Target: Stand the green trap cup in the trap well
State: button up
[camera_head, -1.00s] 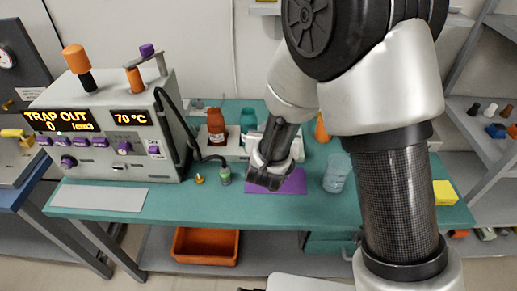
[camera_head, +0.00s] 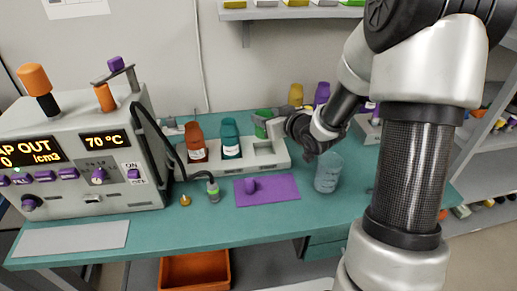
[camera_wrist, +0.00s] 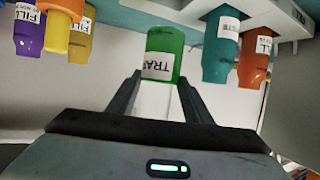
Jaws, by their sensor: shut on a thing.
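The green trap cup (camera_head: 261,124) is in my gripper (camera_head: 277,127), at the right end of the pale bottle rack in the head view. In the wrist view the green cup (camera_wrist: 165,54), with its white label turned upside down, sits between the two dark fingertips of my gripper (camera_wrist: 160,82). My gripper is shut on it. I cannot tell whether the cup's base touches the rack. The instrument's display (camera_head: 35,150) reads "AP OUT", cut off at the left edge. I cannot make out the trap well for certain.
The rack (camera_head: 198,175) holds a red-brown bottle (camera_head: 195,142) and a teal bottle (camera_head: 230,139). A purple mat (camera_head: 280,189) with a small purple piece (camera_head: 250,186) and a clear beaker (camera_head: 328,173) are nearby. A hose ends at a fitting (camera_head: 213,190).

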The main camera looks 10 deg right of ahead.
notch_tip(320, 180, down, 8)
jog(key=shift+f+b, duration=0.1)
jog(key=shift+b, duration=0.7)
jog(key=shift+f, duration=0.1)
jog(key=o, duration=1.1)
jog(key=shift+s+r, duration=0.1)
jog(key=shift+r, duration=0.15)
jog(key=p+v, duration=0.1)
jog(key=v, duration=1)
jog(key=shift+s+d+r+p, duration=0.1)
jog(key=shift+s+d+p, duration=0.1)
jog(key=shift+s+p, duration=0.15)
